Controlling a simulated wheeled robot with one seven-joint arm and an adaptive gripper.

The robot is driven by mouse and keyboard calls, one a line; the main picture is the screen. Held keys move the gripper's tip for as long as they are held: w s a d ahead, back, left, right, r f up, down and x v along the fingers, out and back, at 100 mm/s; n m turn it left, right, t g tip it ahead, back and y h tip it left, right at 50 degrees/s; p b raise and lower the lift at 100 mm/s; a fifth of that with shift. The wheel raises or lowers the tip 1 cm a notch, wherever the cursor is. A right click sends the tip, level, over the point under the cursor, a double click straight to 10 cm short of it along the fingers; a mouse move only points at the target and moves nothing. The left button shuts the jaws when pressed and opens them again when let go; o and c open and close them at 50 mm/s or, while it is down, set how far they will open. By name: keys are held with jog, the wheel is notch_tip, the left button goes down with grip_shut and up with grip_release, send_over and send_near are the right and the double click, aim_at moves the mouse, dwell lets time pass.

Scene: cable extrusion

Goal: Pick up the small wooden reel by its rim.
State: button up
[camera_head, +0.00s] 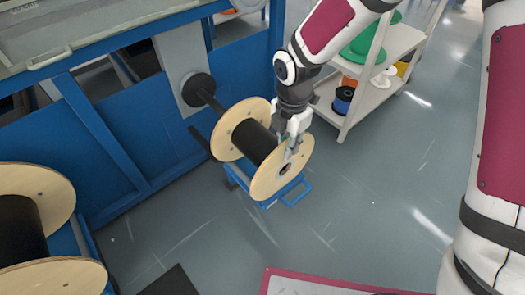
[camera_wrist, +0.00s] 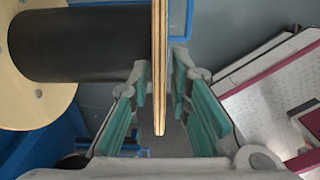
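The small wooden reel (camera_head: 283,170) has two pale wooden flanges and a black wound core. It rests on a low blue stand beside the blue machine. In the wrist view, one flange of the reel (camera_wrist: 160,60) shows edge-on, with the black core (camera_wrist: 80,45) to its left. My gripper (camera_head: 292,148) is at the upper part of the near flange. In the wrist view, my gripper (camera_wrist: 160,75) is open, its teal-padded fingers on either side of the flange rim. A gap shows on both sides of the rim.
A larger wooden reel (camera_head: 62,190) stands at the left edge. The blue machine (camera_head: 120,130) with a dark spindle is behind the small reel. A shelf with coloured spools (camera_head: 372,80) stands at the upper right. Grey floor (camera_head: 360,210) is open to the right.

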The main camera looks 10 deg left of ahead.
notch_tip(320, 180, down, 3)
jog(key=shift+r+b, duration=0.2)
jog(key=shift+b, duration=0.25)
jog(key=shift+r, duration=0.1)
grip_shut()
jog(key=shift+r, duration=0.15)
